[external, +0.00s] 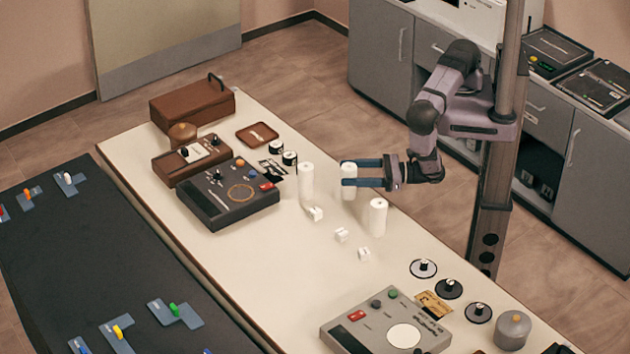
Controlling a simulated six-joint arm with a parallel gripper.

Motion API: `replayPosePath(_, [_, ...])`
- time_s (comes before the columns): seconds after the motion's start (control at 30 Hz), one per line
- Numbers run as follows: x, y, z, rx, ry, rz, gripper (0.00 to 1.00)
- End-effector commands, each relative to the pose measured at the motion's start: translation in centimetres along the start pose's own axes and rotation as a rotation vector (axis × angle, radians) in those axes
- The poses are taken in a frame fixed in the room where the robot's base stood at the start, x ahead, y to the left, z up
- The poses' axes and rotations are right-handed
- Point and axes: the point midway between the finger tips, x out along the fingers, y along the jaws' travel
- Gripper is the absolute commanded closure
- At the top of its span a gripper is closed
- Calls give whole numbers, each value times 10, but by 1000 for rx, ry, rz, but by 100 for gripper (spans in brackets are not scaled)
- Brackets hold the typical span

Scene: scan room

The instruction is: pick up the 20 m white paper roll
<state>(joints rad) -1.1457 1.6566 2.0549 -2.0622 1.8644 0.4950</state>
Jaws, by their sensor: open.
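Three white paper rolls stand upright near the far long edge of the cream table. The left roll (306,185) looks tallest, the middle roll (349,194) is beside it, and the right roll (378,218) stands nearer the camera. Small white label blocks (342,235) stand in front of them; their print is too small to read, so I cannot tell which roll is 20 m. My gripper (348,173) is open and level, with its blue fingers pointing left at the middle roll. The fingers overlap the roll's upper part; contact cannot be told.
A dark control box (228,207) and a brown case (192,104) stand at the table's left end. A grey console (350,330), several round knobs (423,267) and a grey canister (512,328) are at the right. The table middle in front of the labels is clear.

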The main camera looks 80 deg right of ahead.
Motion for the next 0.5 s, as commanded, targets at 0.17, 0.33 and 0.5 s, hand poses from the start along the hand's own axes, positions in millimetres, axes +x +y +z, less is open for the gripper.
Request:
replayPosePath(0.17, [17,0,-2,4,-1,-6,41])
replayPosePath(0.33, [35,2,-2,3,-2,-6,41])
replayPosePath(0.5, [46,2,-2,2,-1,-2,41])
